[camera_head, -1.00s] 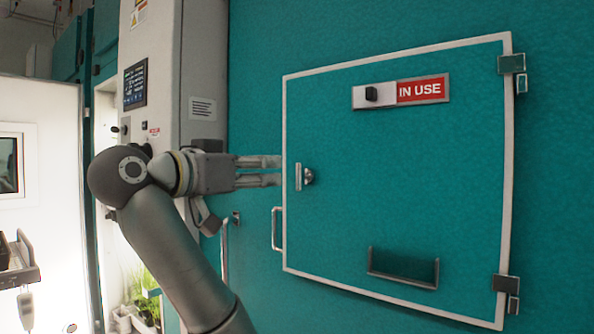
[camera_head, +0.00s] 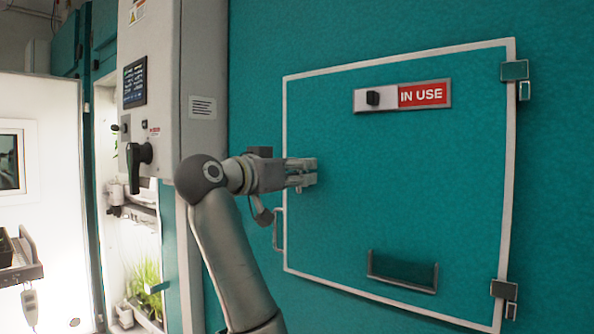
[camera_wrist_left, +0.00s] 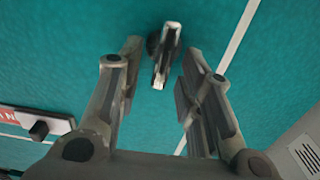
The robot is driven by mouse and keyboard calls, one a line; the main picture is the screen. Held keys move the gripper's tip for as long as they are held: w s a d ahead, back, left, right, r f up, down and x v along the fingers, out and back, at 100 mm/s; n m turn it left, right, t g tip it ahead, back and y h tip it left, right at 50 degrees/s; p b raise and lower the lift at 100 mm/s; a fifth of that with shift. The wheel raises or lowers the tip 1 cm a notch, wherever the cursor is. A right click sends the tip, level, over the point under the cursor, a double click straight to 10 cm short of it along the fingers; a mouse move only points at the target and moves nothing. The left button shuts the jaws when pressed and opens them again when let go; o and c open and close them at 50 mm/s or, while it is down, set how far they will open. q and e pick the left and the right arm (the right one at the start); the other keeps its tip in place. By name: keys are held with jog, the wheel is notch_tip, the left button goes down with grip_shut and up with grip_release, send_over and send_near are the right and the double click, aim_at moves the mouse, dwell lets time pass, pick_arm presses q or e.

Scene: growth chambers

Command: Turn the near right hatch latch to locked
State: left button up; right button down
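The hatch (camera_head: 400,190) is a teal square panel with a white frame, and it looks closed. Its latch (camera_wrist_left: 166,52), a short metal lever on a dark hub, shows in the left wrist view just beyond and between the fingertips. My left gripper (camera_head: 308,172) is in front of the hatch's left side in the head view and hides the latch there. In the wrist view the left gripper (camera_wrist_left: 160,75) is open, its fingers apart on both sides of the latch line, with nothing held. My right gripper is not in view.
A slider plate reading IN USE (camera_head: 402,96) is on the upper hatch. A shallow pocket (camera_head: 403,270) is low on it, and a handle (camera_head: 278,229) is at its left edge. A grey control cabinet (camera_head: 200,60) stands to the left.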

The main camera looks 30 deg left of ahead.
pick_arm(q)
grip_shut()
dwell(0.3)
jog(key=n+p, duration=0.1)
jog(key=n, duration=0.5)
jog(key=a+f+n+p, duration=0.1)
jog(key=n, duration=0.5)
jog(key=n+p, duration=0.1)
jog(key=n, duration=0.4)
jog(key=shift+a+f+n, duration=0.35)
jog(key=shift+f+n, duration=0.05)
dwell(0.5)
